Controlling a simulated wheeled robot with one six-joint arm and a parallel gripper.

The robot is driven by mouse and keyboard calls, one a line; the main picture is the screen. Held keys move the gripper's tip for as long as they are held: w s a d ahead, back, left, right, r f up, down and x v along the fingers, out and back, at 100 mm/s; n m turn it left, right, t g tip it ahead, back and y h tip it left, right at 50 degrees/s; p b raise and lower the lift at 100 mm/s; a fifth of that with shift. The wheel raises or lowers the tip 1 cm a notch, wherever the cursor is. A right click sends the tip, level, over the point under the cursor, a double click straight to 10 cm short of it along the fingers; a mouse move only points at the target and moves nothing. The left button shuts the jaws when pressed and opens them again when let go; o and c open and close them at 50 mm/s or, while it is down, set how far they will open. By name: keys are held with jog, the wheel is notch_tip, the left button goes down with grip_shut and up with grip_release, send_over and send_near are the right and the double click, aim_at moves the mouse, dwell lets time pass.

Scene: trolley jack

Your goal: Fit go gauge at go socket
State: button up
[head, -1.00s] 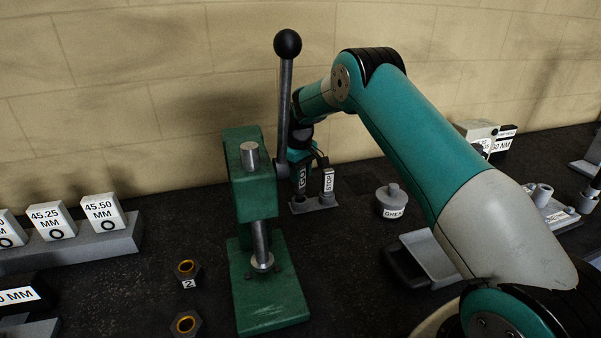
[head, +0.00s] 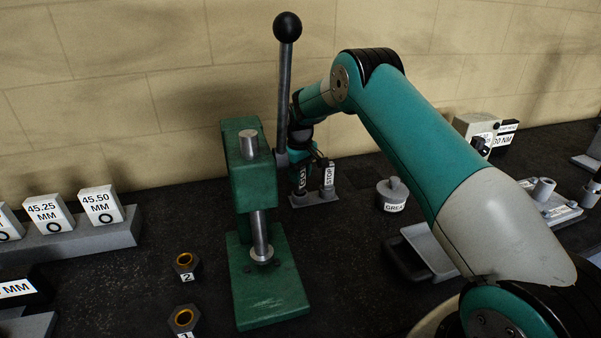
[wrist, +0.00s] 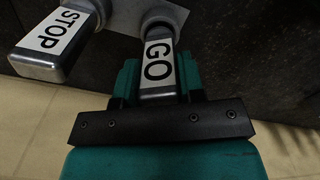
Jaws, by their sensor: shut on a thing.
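The go gauge (wrist: 158,66), a grey piece with a white GO label, is between the fingers of my gripper (wrist: 160,80) in the wrist view. My gripper is shut on it. The gauge's far end is at a round socket on a grey base plate (wrist: 120,12); how deep it sits cannot be told. In the head view the GO gauge (head: 302,179) is upright at the left part of the grey base (head: 316,199), partly hidden by my gripper (head: 303,168). The stop gauge (head: 328,177), labelled STOP, stands beside it on the same base and also shows in the wrist view (wrist: 50,42).
A green press (head: 262,285) with a tall black-knobbed lever (head: 285,90) stands close left of the base. A grease pot (head: 391,195) and a grey tray (head: 430,250) are to the right. Two hex nuts (head: 186,263) lie left of the press.

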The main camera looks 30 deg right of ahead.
jog(key=shift+f, duration=0.25)
jog(key=o, duration=1.2)
notch_tip(320, 180, up, 17)
jog(key=b, duration=0.4)
jog(key=shift+r+b, duration=0.2)
jog(key=shift+b, duration=0.1)
jog(key=shift+s, duration=0.1)
